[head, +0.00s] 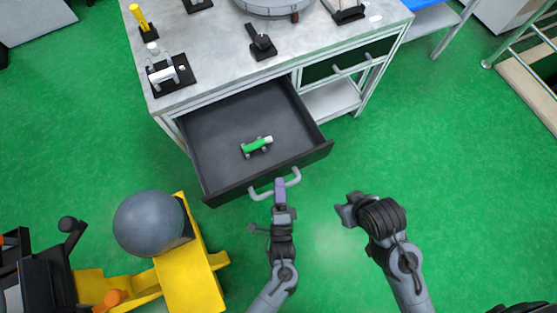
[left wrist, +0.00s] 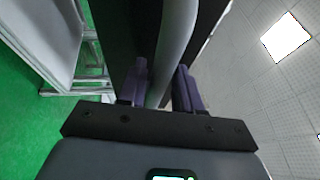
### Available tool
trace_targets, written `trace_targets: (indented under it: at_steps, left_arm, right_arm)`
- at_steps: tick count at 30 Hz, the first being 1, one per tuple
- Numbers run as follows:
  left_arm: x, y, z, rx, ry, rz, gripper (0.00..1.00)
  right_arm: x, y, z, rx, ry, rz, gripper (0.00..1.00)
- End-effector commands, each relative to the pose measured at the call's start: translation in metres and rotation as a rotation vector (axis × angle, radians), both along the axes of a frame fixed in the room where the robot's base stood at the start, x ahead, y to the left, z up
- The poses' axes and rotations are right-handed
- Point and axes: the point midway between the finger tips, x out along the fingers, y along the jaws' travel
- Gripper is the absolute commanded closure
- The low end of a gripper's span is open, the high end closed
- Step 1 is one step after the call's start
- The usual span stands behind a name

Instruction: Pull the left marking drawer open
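The left marking drawer (head: 228,113) is out of the workbench, its dark interior showing. A small green and white piece (head: 257,145) lies inside. The drawer's grey bar handle (head: 287,183) is on its front. My left gripper (head: 280,188) is at the handle, its purple fingers on either side of the bar. In the left wrist view the handle bar (left wrist: 177,45) runs between the fingers (left wrist: 160,85) and fills most of the gap, so the gripper looks shut on it. My right gripper (head: 346,210) hangs apart over the floor, right of the drawer; its fingers are unclear.
The workbench (head: 215,45) carries small tools and black stands. A second drawer (head: 345,62) at the right is closed. A yellow frame (head: 190,275) with a grey ball (head: 148,223) stands at the lower left.

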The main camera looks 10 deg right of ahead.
Motion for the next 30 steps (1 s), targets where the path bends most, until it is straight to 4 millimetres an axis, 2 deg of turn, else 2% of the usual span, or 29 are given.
trace_targets:
  at_steps: [2,14,17,30]
  left_arm:
    - [0.000,0.000,0.000,0.000,0.001,0.000,0.56]
    - [-0.007,0.001,-0.003,0.002,0.005,-0.001,0.56]
    - [-0.018,0.003,-0.004,0.002,0.008,-0.001,0.56]
    - [-0.087,0.014,-0.017,0.002,0.005,-0.001,0.56]
  right_arm:
    - [0.000,0.000,0.000,0.000,0.000,0.000,0.57]
    - [0.000,0.000,0.002,0.000,0.000,0.000,0.57]
    - [0.000,0.000,0.005,0.000,0.000,0.000,0.57]
    - [0.000,0.000,0.018,0.000,0.000,0.000,0.57]
